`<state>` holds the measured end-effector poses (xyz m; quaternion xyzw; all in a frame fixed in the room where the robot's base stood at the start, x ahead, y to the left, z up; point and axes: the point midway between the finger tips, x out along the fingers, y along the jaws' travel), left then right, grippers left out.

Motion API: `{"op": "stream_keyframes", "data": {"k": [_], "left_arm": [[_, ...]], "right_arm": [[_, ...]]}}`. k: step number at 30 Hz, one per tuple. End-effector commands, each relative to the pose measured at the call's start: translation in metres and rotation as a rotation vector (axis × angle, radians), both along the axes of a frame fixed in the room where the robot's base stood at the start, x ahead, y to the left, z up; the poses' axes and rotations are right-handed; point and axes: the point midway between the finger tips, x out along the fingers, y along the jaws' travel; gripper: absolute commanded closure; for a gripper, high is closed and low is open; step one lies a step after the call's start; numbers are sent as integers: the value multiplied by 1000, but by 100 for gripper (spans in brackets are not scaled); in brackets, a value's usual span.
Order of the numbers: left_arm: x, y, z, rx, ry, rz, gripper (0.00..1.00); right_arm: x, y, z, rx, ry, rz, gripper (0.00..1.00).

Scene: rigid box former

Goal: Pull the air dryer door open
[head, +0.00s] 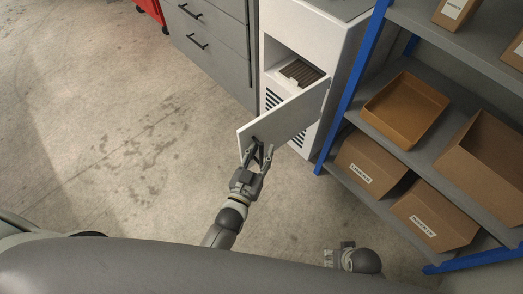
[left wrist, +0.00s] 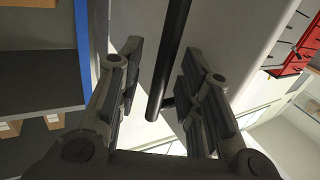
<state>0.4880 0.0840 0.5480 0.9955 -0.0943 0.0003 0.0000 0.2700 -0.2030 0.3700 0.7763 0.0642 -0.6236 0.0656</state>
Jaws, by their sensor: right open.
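The air dryer (head: 318,32) is a white cabinet at the upper middle of the head view. Its white door (head: 293,117) stands swung out, hinged on the right, leaving the upper opening exposed. My left gripper (head: 258,153) is at the door's free left end, by the dark handle. In the left wrist view, the dark bar handle (left wrist: 172,62) runs between the spread fingers of my left gripper (left wrist: 158,78), with gaps visible on both sides. My right gripper (head: 339,254) is low in the head view, empty and away from the door, partly shown.
A blue-posted shelf rack (head: 350,92) with cardboard boxes (head: 370,166) stands close to the right of the dryer. Grey drawers (head: 212,40) stand on its left, and a red cabinet (head: 152,10) is farther back. The concrete floor (head: 110,130) on the left is clear.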

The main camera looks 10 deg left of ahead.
Motion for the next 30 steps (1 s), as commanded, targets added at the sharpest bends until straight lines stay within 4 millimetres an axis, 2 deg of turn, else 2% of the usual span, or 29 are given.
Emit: {"op": "stream_keyframes", "data": {"k": [5, 12, 18, 22, 30], "left_arm": [[-27, 5, -1, 1, 3, -1, 66], [-76, 14, -1, 1, 4, -2, 66], [-104, 20, -1, 0, 2, -1, 66], [-112, 21, 0, 0, 1, -1, 66], [-114, 22, 0, 1, 0, -1, 66]], "right_arm": [[1, 0, 1, 0, -2, 0, 45], [1, 0, 1, 0, -4, 1, 45], [2, 0, 1, 0, -4, 1, 45], [2, 0, 1, 0, -4, 1, 45], [2, 0, 1, 0, -5, 1, 45]]}}
